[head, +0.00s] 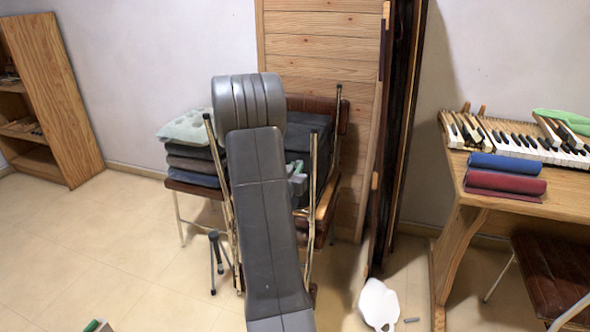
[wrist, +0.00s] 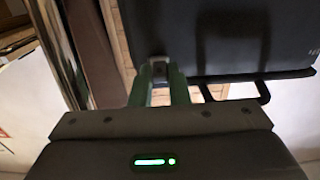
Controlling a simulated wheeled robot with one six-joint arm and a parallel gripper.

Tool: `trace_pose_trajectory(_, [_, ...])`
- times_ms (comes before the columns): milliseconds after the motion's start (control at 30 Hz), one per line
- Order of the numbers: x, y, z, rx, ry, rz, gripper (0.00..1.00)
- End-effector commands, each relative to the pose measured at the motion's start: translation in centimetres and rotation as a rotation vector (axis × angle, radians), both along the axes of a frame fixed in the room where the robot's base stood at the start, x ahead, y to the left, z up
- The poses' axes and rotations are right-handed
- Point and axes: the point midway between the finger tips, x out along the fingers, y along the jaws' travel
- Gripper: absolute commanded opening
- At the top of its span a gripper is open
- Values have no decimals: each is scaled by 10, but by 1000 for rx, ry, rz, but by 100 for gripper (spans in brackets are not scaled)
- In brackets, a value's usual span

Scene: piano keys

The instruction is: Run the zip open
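A dark case (head: 308,130) stands on the chair in the middle of the head view, partly hidden by my arm. In the wrist view its dark panel (wrist: 250,40) fills the upper right, with a black handle bar below. My gripper (wrist: 160,74) has its green fingers close together at the case's left edge. A small grey metal piece (wrist: 159,66), which looks like the zip pull, sits between the fingertips with no visible gap. The zip's teeth cannot be made out. In the head view my gripper (head: 298,180) is mostly hidden behind my arm.
Folded cushions (head: 195,160) are stacked on the seat left of my arm. A small black tripod (head: 218,262) stands on the floor. A wooden desk (head: 470,190) with piano keys is at the right, and a shelf (head: 60,100) at the far left. The left floor is mostly clear.

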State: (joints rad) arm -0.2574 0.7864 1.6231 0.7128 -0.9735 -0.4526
Motion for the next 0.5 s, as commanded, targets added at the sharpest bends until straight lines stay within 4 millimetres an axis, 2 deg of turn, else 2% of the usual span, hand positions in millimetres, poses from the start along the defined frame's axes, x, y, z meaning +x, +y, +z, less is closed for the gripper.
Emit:
trace_pose_trajectory(267, [1, 3, 0, 1, -1, 1, 0])
trace_pose_trajectory(367, [4, 12, 1, 2, -2, 2, 0])
trace_pose_trajectory(500, [12, 37, 2, 1, -3, 4, 0])
